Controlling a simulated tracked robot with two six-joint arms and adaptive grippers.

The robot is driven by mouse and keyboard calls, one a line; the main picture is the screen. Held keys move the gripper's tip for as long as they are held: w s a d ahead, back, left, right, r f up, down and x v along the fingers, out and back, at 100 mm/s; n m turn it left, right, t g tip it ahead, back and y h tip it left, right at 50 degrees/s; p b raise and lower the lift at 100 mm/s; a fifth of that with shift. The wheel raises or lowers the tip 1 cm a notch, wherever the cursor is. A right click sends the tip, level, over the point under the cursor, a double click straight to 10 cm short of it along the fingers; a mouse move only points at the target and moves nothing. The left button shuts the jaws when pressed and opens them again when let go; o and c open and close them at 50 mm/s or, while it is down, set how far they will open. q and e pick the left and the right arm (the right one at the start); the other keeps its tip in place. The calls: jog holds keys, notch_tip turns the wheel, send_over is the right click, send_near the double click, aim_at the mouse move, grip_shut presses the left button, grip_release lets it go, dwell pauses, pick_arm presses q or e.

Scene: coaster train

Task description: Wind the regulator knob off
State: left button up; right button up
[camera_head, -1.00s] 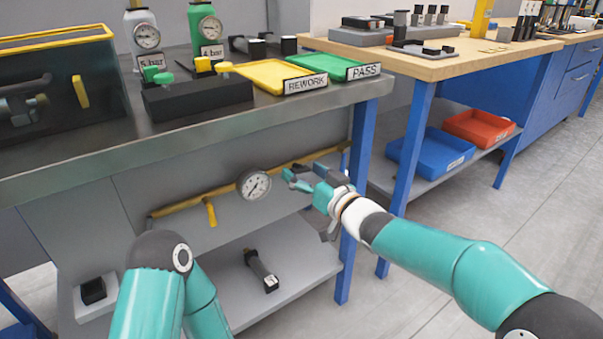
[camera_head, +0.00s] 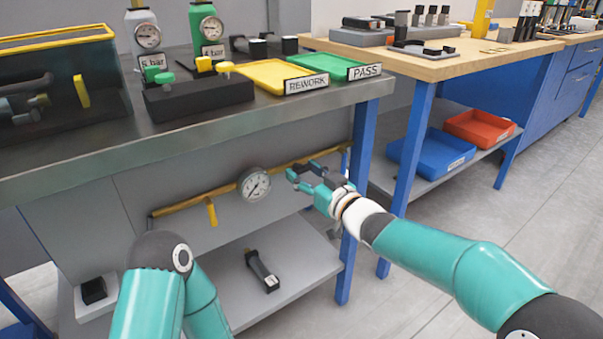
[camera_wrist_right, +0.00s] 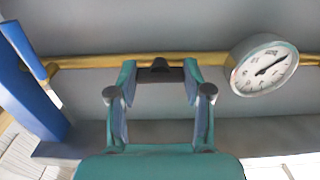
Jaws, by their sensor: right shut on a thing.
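The black regulator knob (camera_wrist_right: 160,70) sits at the yellow pipe (camera_wrist_right: 80,62) in the right wrist view, between the fingertips of my right gripper (camera_wrist_right: 160,76). The fingers stand apart by the knob's width, one on each side, and the gripper is shut on it. In the head view my right gripper (camera_head: 302,169) is at the pipe under the bench, right of the round gauge (camera_head: 254,185); its fingers largely hide the knob there. The gauge also shows at the right of the wrist view (camera_wrist_right: 266,68). My left gripper is out of view.
A yellow lever (camera_head: 211,211) hangs from the pipe left of the gauge. A blue bench leg (camera_head: 347,265) stands close to my right gripper. The grey lower shelf (camera_head: 300,260) carries a black fitting (camera_head: 261,269). The bench top is above, with a yellow tray (camera_head: 262,74) and a green tray (camera_head: 325,65).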

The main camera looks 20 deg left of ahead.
jog(key=shift+w+d, duration=0.1)
jog(key=o, duration=1.2)
jog(key=shift+c, duration=0.2)
jog(key=v, duration=1.2)
jog(key=shift+f, duration=0.1)
